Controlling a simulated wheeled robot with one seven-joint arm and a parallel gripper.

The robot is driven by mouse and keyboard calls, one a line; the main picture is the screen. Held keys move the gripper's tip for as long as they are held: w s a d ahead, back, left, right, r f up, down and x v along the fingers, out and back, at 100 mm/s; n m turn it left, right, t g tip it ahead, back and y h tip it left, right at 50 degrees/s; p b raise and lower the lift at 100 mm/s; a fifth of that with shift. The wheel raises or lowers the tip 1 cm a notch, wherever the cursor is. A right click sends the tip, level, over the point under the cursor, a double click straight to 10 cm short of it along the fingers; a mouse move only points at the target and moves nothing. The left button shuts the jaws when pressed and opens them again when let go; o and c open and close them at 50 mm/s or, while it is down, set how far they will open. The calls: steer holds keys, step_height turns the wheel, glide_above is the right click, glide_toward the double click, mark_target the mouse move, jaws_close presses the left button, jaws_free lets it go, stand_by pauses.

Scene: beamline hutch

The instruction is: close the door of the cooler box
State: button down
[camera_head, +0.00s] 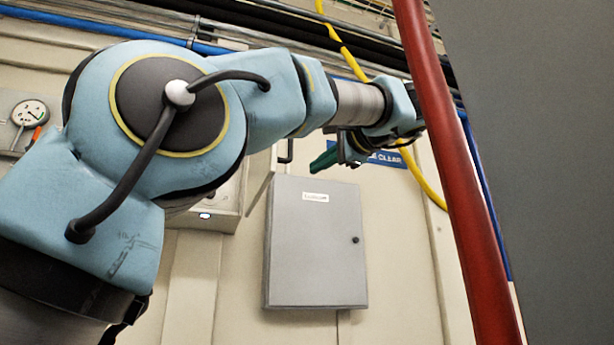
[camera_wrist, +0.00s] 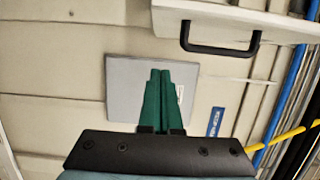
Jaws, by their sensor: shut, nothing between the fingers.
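The cooler box (camera_head: 228,212) seems to be the pale box on the wall, largely hidden behind my arm in the head view. Its door (camera_head: 262,170) stands open, out from the wall, seen nearly edge-on, with a black handle (camera_head: 287,151). In the wrist view the pale door (camera_wrist: 270,22) and its black handle (camera_wrist: 220,48) are at the top right. My gripper (camera_head: 316,166) has green fingers, shut and empty, just right of the handle in the head view. In the wrist view the gripper (camera_wrist: 160,72) points toward the wall, apart from the handle.
A closed grey wall cabinet (camera_head: 315,250) is below my gripper. A blue sign (camera_head: 388,159) is behind the wrist. A red post (camera_head: 460,180) and a large grey panel (camera_head: 540,140) fill the right side. A yellow hose (camera_head: 428,185) and blue pipes run along the wall.

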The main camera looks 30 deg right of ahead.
steer(key=w+a+p, duration=0.2)
steer(key=w+a, duration=0.3)
steer(key=w, duration=0.4)
steer(key=shift+w+a, duration=0.2)
steer(key=shift+w, duration=0.1)
steer(key=shift+a+f, duration=0.1)
